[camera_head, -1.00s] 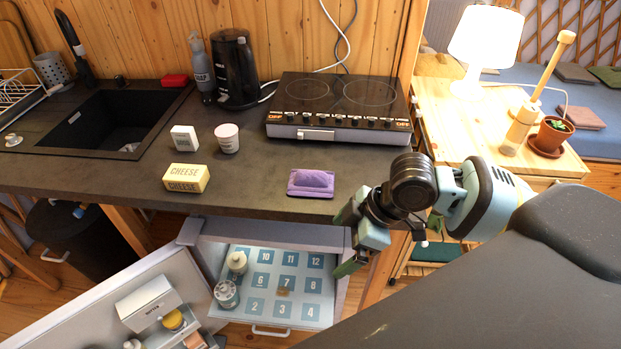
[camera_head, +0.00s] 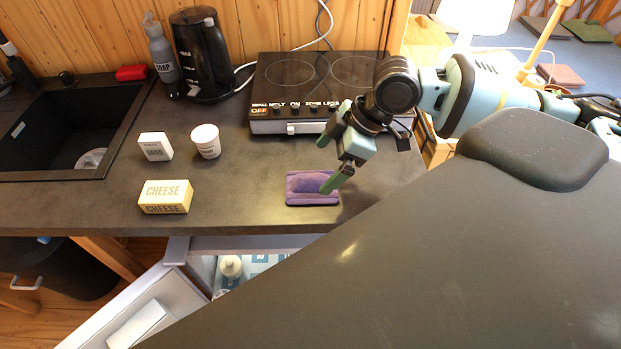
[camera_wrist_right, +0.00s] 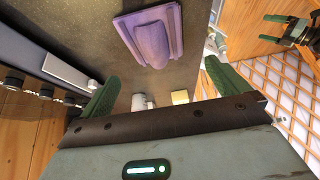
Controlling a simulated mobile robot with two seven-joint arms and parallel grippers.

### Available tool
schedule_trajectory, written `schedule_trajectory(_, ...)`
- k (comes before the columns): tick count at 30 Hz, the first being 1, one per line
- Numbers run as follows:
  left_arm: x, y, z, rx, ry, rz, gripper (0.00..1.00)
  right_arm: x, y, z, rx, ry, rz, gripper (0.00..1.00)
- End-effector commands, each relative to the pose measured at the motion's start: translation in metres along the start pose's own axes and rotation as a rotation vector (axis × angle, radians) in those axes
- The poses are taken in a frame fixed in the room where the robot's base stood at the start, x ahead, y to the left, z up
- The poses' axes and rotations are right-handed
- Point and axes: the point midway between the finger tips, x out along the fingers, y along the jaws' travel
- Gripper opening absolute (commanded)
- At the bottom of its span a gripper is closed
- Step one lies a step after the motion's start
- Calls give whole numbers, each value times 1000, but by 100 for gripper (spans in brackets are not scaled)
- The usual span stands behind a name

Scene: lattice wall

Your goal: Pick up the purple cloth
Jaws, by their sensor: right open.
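The purple cloth (camera_head: 303,199) lies folded, with a raised middle, on the dark counter near its front edge. It also shows in the right wrist view (camera_wrist_right: 150,35), at the top middle and beyond the fingertips. My right gripper (camera_head: 326,165) is open and empty, its green fingers spread above the cloth. The lower finger overlaps part of the cloth in the head view. In the right wrist view the cloth lies ahead of the gap between the fingers (camera_wrist_right: 160,75). My left gripper (camera_wrist_right: 272,28) shows small at that view's upper right, its fingers apart, away from the cloth.
The cooktop (camera_head: 300,125) stands behind the cloth. A cheese box (camera_head: 165,197), a small white box (camera_head: 155,147) and a white cup (camera_head: 206,141) stand to the left. The sink (camera_head: 60,130) is farther left. An open drawer (camera_head: 259,265) lies below the counter edge.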

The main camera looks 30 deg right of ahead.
Motion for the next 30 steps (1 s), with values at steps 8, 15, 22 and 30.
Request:
schedule_trajectory(8,2,2,-2,-10,5,0,100,16,0,0,0,0,1,100)
schedule_trajectory(15,2,2,-11,-8,21,-1,100,43,3,2,0,1,-1,100)
schedule_trajectory(22,1,0,-10,0,19,0,100,66,3,3,-1,1,1,100)
schedule_trajectory(30,1,-2,-8,8,16,0,100,67,3,3,-1,1,2,97)
